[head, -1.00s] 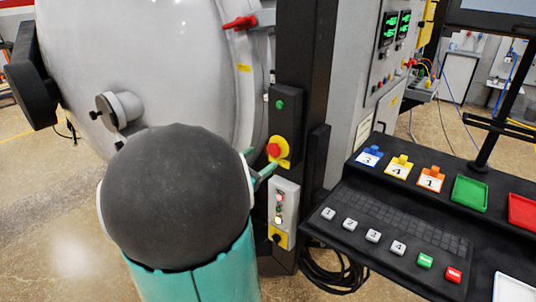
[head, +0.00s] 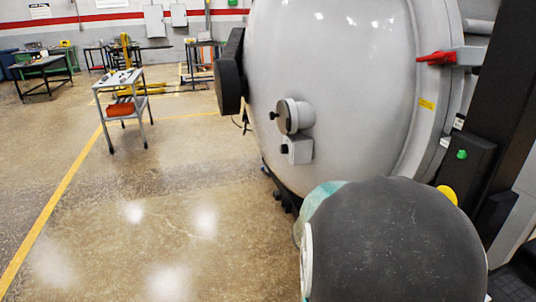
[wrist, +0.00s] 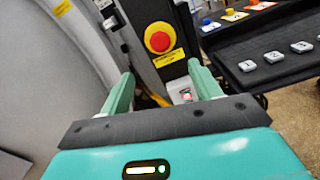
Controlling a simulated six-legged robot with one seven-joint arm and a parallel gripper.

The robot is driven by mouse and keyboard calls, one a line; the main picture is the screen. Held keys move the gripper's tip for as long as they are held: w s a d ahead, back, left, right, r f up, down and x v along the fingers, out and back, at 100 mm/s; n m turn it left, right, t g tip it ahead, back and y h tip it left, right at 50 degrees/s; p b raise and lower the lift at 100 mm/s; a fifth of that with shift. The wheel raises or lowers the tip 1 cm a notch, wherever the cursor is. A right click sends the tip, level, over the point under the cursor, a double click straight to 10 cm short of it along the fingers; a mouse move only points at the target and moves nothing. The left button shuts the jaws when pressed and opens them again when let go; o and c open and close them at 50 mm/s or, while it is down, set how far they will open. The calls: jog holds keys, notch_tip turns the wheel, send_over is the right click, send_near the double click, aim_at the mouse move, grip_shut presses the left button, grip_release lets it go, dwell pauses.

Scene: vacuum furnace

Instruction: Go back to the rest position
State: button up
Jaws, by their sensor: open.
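My gripper (wrist: 163,92) shows in the wrist view with its two teal fingers apart and nothing between them. Beyond the fingers is the black post with a red emergency-stop button (wrist: 159,38) on a yellow plate. A small control box with a red light (wrist: 185,94) is partly visible between the fingers, lower down. The fingers look apart from the button and the box.
The furnace has a red handle (head: 436,58) at right and a round port (head: 294,117) on its door. A grey cart (head: 124,95) stands at back left. The floor at left is clear.

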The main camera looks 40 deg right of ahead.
jog(key=w+a+f+m+t+y, duration=0.2)
jog(key=w+a+m+y, duration=0.1)
jog(key=a, duration=0.5)
jog(key=w+a+f+m+t+y, duration=0.1)
jog(key=w+a+m+t+y, duration=0.2)
jog(key=a, duration=0.4)
jog(key=w+a+f+m+t+y, duration=0.2)
jog(key=a+y, duration=0.2)
jog(key=a, duration=0.4)
jog(key=w+a+r+m+t+y, duration=0.1)
jog(key=a+r+t+y, duration=0.1)
jog(key=a, duration=0.7)
jog(key=w+a+r+m+t+y, duration=0.2)
jog(key=a+t+y, duration=0.1)
jog(key=a, duration=0.6)
jog(key=shift+w+t+y, duration=0.15)
jog(key=shift+t+y, duration=0.15)
jog(key=shift+y, duration=0.5)
jog(key=shift+f, duration=0.1)
jog(key=c, duration=0.6)
jog(key=shift+d, duration=0.1)
